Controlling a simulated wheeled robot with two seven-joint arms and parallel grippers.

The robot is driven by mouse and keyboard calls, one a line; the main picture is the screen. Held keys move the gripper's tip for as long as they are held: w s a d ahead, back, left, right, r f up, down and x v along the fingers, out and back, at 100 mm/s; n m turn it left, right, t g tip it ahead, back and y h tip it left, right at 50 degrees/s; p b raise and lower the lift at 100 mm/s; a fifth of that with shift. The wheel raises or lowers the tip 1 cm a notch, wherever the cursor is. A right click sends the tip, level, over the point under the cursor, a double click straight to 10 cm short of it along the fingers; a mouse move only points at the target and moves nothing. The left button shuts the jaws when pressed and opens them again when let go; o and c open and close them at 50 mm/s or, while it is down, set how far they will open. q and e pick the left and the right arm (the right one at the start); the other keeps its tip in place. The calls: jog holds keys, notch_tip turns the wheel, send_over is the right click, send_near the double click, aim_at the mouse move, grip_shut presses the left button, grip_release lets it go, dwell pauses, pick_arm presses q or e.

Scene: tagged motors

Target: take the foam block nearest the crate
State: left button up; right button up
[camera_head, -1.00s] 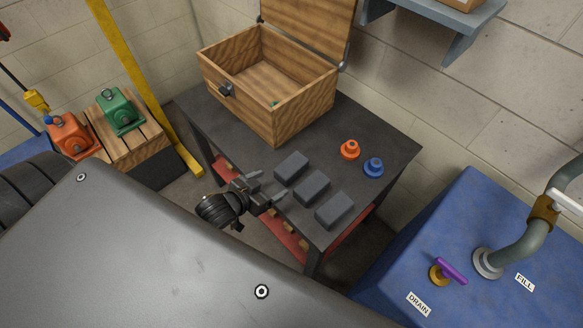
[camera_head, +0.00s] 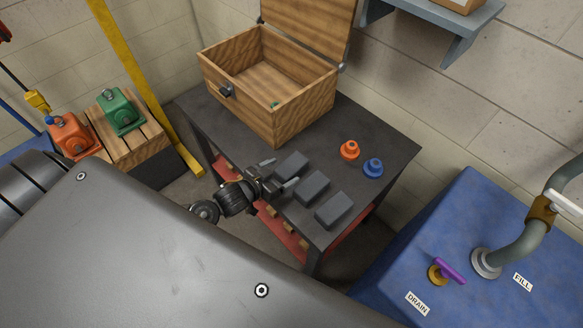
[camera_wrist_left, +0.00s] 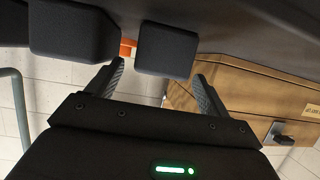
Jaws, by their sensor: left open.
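Three dark grey foam blocks lie in a row on the black table. The foam block nearest the crate (camera_head: 293,164) is at the row's far left end. The middle block (camera_head: 311,187) and the near block (camera_head: 334,210) follow toward the front right. The open wooden crate (camera_head: 306,108) stands behind them. My left gripper (camera_head: 279,172) is open at the near side of the nearest block, one finger toward each side of it. In the left wrist view that block (camera_wrist_left: 167,50) sits between the fingertips, with gaps on both sides. My right gripper is not in view.
An orange knobbed piece (camera_head: 349,150) and a blue one (camera_head: 373,168) stand on the black table (camera_head: 392,144), right of the blocks. The middle block (camera_wrist_left: 75,32) is close beside the left finger in the wrist view. A blue tank (camera_head: 480,230) stands at the right.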

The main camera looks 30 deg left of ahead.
aim_at(291, 165)
pick_arm(q)
jog(key=p+x, duration=0.1)
jog(key=x, duration=0.4)
jog(key=c, duration=1)
jog(key=shift+c, duration=0.2)
jog(key=shift+r, duration=0.6)
jog(key=s+a+r+b, duration=0.2)
jog(key=s+a+r, duration=0.6)
jog(key=s+r, duration=0.3)
jog(key=shift+a+r, duration=0.4)
